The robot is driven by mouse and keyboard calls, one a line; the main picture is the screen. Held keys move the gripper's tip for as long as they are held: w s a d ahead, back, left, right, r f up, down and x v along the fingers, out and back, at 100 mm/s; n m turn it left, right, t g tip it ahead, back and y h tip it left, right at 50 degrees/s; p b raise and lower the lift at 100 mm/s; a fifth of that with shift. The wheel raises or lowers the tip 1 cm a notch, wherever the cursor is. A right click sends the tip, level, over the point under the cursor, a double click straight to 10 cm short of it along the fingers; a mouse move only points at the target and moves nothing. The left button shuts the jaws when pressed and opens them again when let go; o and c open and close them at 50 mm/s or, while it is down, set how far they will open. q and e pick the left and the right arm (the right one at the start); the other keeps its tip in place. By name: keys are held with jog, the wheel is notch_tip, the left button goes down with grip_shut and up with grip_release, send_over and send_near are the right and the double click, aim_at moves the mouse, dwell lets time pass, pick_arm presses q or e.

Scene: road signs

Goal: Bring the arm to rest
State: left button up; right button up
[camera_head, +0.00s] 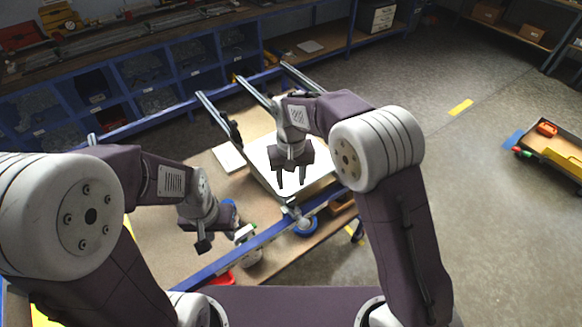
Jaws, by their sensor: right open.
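My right gripper (291,180) points down with its two dark fingers apart and nothing between them. It is in front of a bright white panel (321,172) on the workbench; the height between them is hard to judge. My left gripper (204,244) hangs low at the left, over the tan workbench (165,240). It is seen from the side, so the gap between its fingers does not show.
A blue rail (240,248) runs along the bench's near side, with a blue round thing (307,228) beside it. A thin pale board (229,157) lies left of the white panel. Blue shelving (170,75) stands behind. The grey floor at right is mostly clear.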

jog(key=s+d+r+m+b, duration=0.1)
jog(key=s+d+r+m, duration=0.15)
jog(key=d, duration=0.85)
jog(key=s+d+f, duration=0.3)
jog(key=s, duration=0.3)
jog(key=s+d+f+t, duration=0.1)
jog(key=s+d+f, duration=0.2)
jog(key=s, duration=0.4)
jog(key=shift+d+f+b, duration=0.15)
jog(key=shift+d+b, duration=0.3)
jog(key=shift+d, duration=0.15)
